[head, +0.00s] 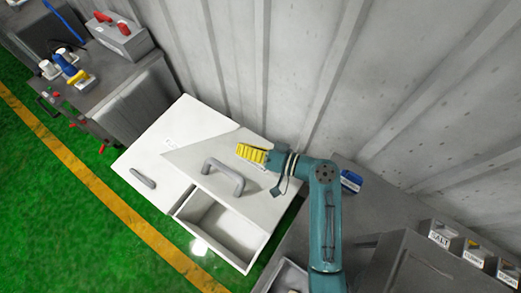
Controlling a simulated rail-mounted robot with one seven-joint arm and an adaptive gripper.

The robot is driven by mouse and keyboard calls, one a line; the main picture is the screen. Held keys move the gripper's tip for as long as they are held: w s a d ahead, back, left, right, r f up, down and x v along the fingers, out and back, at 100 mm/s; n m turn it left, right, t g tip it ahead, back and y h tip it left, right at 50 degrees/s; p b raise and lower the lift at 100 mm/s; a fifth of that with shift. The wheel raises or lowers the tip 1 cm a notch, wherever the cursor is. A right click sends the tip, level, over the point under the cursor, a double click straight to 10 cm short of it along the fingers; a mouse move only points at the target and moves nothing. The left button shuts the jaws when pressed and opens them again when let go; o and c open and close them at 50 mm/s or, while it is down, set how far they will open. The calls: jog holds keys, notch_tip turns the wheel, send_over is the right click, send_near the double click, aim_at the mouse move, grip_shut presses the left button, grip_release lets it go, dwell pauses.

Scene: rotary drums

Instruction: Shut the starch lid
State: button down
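A white two-part chest stands against the wall. Its right lid (195,166) is raised, with a grey bar handle (224,174) on it, and the bin (225,228) below shows open and empty at the front. I cannot read a starch label on it. My gripper (241,152), with yellow ridged fingers, is above and behind the handle, over the lid's upper part in the head view. Whether it touches the lid is unclear. I see nothing held, and the finger gap cannot be made out.
The chest's left lid (145,145) is down flat. A grey machine (145,95) stands to the left. A dark counter (385,195) with a blue object (351,181) and labelled boxes, one reading SALT (444,233), is on the right. Green floor (95,240) in front is clear.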

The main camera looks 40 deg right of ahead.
jog(key=shift+s+a+f+p, duration=0.1)
jog(key=shift+a+f+p, duration=0.1)
jog(key=shift+a+f, duration=0.55)
jog(key=shift+s+a+f+p, duration=0.15)
jog(key=shift+a+f, duration=0.3)
jog(key=shift+a, duration=0.5)
jog(key=shift+w, duration=0.1)
